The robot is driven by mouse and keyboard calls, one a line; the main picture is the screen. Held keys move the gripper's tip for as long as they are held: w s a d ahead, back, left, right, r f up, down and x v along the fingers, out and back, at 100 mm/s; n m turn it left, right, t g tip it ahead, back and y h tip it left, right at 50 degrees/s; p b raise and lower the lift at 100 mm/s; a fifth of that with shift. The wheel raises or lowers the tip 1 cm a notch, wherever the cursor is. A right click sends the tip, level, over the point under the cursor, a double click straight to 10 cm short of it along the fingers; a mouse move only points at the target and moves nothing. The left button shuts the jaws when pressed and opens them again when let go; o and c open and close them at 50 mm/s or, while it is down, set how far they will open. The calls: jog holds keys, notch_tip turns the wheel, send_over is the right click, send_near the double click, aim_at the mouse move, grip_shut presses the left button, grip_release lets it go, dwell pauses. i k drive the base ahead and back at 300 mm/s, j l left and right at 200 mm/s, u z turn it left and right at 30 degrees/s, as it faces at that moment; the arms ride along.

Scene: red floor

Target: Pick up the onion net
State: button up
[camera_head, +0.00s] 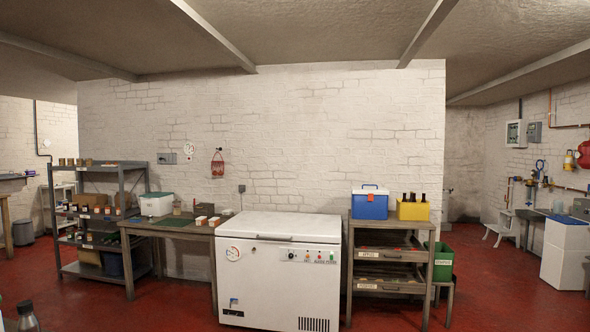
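A small red item (217,167) hangs on the white brick wall above the workbench, left of the chest freezer. It looks like a net or bag hung from a hook, and it may be the onion net, but it is too small to be certain. Nothing else in view clearly looks like an onion net. My gripper is not in view.
A wooden workbench (187,229) with small boxes and a white chest freezer (280,270) stand below the red item. A drawer unit (387,250) bears a blue cooler (369,205) and a yellow bottle crate (412,211). A metal shelf (57,225) stands left. Red floor (170,305) is open in front.

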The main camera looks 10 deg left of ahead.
aim_at(220, 172)
jog(key=i+l+z, duration=0.1)
jog(key=i+l, duration=0.15)
jog(key=i, duration=0.25)
jog(key=i+l, duration=0.1)
jog(key=i, duration=0.85)
jog(key=i+u, duration=0.15)
jog(key=i, duration=0.8)
jog(key=i+u, duration=0.25)
jog(key=i, duration=0.25)
jog(key=i+u, duration=0.3)
jog(key=i, duration=0.2)
jog(key=i+l+u, duration=0.25)
jog(key=i, duration=0.2)
jog(key=i+l+u, duration=0.25)
jog(key=i, duration=0.2)
jog(key=i+j+u, duration=0.3)
jog(key=i+u, duration=0.15)
jog(key=i+j+u, duration=0.1)
jog(key=i+u, duration=0.75)
jog(key=i, duration=0.15)
jog(key=i+l+u, duration=0.3)
jog(key=i+u, duration=0.15)
jog(key=i+j, duration=0.1)
jog(key=i, duration=1.85)
jog(key=i+z, duration=0.5)
jog(key=i+j+z, duration=0.35)
jog(key=i+z, duration=0.15)
jog(key=i, duration=0.1)
